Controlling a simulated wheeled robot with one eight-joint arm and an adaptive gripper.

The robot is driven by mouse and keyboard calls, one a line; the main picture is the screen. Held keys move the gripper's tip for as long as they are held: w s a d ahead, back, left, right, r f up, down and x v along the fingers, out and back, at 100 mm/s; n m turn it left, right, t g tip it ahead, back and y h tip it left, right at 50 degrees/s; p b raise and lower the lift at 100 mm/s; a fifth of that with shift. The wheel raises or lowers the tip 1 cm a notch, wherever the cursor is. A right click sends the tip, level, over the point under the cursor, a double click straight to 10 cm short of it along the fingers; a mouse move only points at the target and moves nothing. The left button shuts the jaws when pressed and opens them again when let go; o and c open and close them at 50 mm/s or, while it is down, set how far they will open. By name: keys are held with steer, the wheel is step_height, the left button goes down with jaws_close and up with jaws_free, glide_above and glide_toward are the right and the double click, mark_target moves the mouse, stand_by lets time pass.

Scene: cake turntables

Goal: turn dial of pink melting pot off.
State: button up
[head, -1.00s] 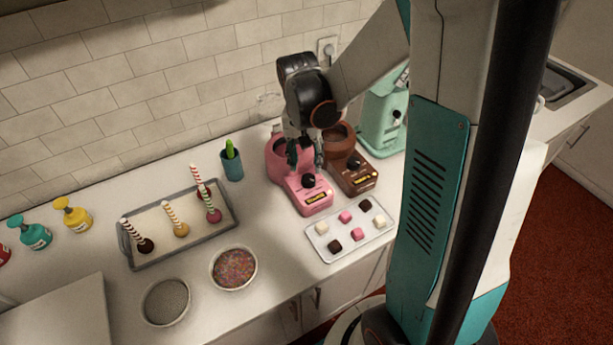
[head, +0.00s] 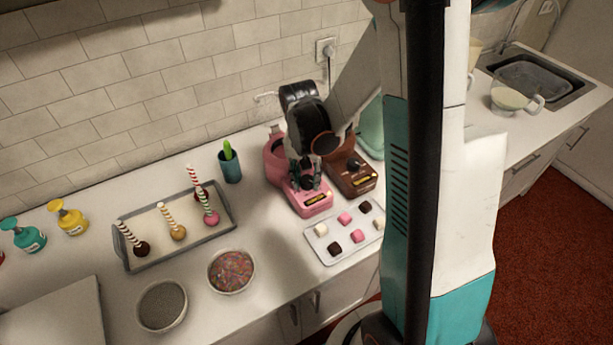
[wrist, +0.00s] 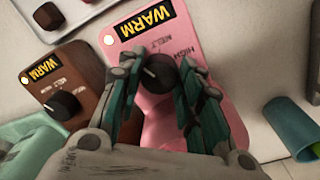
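The pink melting pot (head: 316,207) stands on the counter left of a brown one, and its front panel fills the middle of the wrist view (wrist: 160,36). Its black dial (wrist: 159,72) has a pale pointer mark, with printed settings, including HIGH, beside it and a yellow WARM label beyond. My gripper (wrist: 162,68) is over this panel, its two fingers on either side of the dial and spread. Whether the fingertips touch the dial is unclear. In the head view my gripper (head: 305,181) covers much of the dial.
The brown melting pot (head: 351,183), with its own dial (wrist: 65,105), stands close beside. A tray of sweets (head: 320,247) lies in front. A teal cup (head: 230,168) and cake-pop tray (head: 134,265) are left. A bowl of sprinkles (head: 251,287) stands nearer.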

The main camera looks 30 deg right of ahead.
mark_target(305, 182)
stand_by(0.3)
steer(key=n+b, duration=0.1)
steer(key=n, duration=0.3)
steer(key=shift+n+b, duration=0.35)
steer(key=shift+n, duration=0.05)
steer(key=n+b, duration=0.1)
steer(key=n, duration=0.3)
steer(key=shift+s+n+t, duration=0.1)
steer(key=shift+n+t, duration=0.3)
steer(key=o, duration=0.8)
steer(key=shift+r, duration=0.1)
steer(key=r, duration=1.1)
steer(key=shift+a+r, duration=0.35)
steer(key=shift+r, duration=0.05)
steer(key=shift+s, duration=0.15)
